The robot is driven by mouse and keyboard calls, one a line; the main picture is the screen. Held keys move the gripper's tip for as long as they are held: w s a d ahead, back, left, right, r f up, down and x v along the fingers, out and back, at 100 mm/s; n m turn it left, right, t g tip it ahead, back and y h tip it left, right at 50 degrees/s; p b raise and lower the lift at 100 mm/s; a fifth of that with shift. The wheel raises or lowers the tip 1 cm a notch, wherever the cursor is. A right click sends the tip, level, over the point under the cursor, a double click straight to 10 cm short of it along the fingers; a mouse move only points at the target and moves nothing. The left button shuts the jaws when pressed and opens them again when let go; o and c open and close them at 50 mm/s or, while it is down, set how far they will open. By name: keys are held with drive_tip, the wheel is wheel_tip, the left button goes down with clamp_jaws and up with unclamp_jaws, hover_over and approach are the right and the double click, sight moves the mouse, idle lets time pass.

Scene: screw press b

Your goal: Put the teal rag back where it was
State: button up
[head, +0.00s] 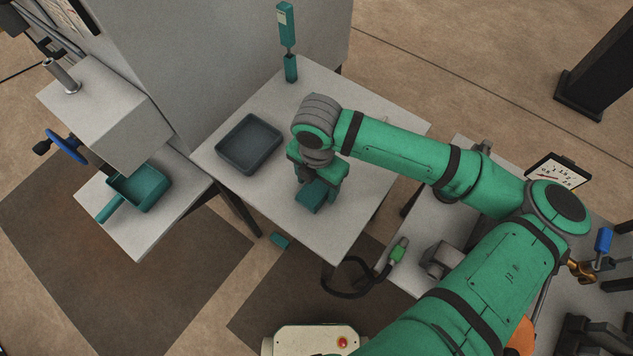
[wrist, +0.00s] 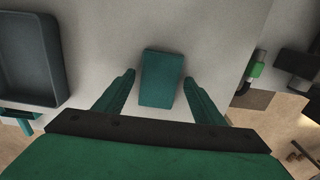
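A flat teal rectangular block (head: 312,197), which may be the folded teal rag, lies on the light grey table below my gripper. In the wrist view the teal piece (wrist: 161,78) lies between and just beyond my fingertips, with a gap on each side. My gripper (wrist: 160,85) is open and empty. In the head view my gripper (head: 318,180) points down over the piece, and its fingers partly hide it.
A dark grey tray (head: 249,144) stands left of my gripper on the table. A teal upright tool (head: 287,40) stands at the back corner. A teal pan (head: 150,188) sits under the press (head: 105,110). A cable with a green connector (head: 398,251) hangs right of the table.

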sight(317, 187)
drive_tip(key=shift+r, duration=0.1)
wheel_tip(317, 187, up, 12)
idle(0.8)
drive_tip(key=shift+r, duration=0.1)
idle(0.4)
